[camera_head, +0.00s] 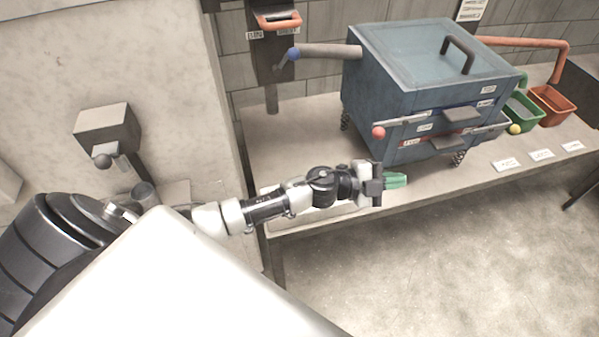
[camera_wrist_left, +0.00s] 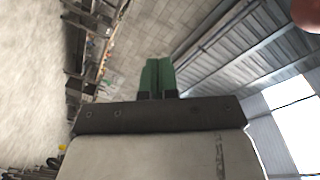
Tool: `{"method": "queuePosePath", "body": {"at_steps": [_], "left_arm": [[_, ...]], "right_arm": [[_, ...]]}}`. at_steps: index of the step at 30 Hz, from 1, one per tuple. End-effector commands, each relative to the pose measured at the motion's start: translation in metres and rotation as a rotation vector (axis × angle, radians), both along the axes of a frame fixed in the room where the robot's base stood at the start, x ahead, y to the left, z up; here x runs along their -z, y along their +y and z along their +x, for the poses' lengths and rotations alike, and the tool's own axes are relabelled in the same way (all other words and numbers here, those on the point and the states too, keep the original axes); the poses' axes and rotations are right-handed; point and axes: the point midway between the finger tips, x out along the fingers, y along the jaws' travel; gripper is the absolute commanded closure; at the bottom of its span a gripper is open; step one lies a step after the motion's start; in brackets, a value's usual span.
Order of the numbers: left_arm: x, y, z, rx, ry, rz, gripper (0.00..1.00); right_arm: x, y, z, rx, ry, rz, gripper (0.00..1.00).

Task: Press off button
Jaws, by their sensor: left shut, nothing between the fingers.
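My left gripper (camera_head: 396,181) reaches in from the left and is over the front edge of the bench, in front of the blue machine (camera_head: 400,60). Its green fingers are shut and empty; they also show in the left wrist view (camera_wrist_left: 157,76), close together. No button clearly marked off can be told. A dark wall box (camera_head: 275,60) with an orange handle (camera_head: 278,20) and two small labels stands at the back; the label text is too small to read. My right gripper is not in view.
The machine has a red ball knob (camera_head: 378,132) just behind my left gripper, a yellow knob (camera_head: 515,128) and drawer handles. Green (camera_head: 524,112) and orange (camera_head: 552,104) bins stand to the right. A grey box (camera_head: 107,128) is on the left wall. Floor in front is clear.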

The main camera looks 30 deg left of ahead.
Motion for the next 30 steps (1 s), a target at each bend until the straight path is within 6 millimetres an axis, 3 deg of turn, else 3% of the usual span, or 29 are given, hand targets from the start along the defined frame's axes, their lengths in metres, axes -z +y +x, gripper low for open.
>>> {"method": "queuePosePath", "body": {"at_steps": [2, 5, 10, 12, 16, 21, 30], "left_arm": [[0.008, 0.006, 0.007, 0.199, -0.014, 0.179, 1.00], [0.030, 0.035, 0.009, 0.413, 0.066, 0.429, 1.00], [0.051, 0.135, 0.012, 0.598, 0.356, 0.842, 1.00], [0.049, 0.178, 0.012, 0.615, 0.488, 0.967, 1.00], [0.038, 0.236, 0.008, 0.607, 0.683, 1.117, 1.00], [0.030, 0.263, 0.004, 0.593, 0.788, 1.181, 1.00], [0.031, 0.263, 0.003, 0.595, 0.788, 1.181, 1.00]], "right_arm": [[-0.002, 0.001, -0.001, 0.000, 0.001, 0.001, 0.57], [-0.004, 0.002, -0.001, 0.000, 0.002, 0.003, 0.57], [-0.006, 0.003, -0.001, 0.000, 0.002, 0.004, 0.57], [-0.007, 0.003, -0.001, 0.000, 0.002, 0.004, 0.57], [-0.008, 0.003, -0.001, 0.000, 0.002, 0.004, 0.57], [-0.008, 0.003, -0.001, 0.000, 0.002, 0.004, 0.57], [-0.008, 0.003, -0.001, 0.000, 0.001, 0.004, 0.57]]}}
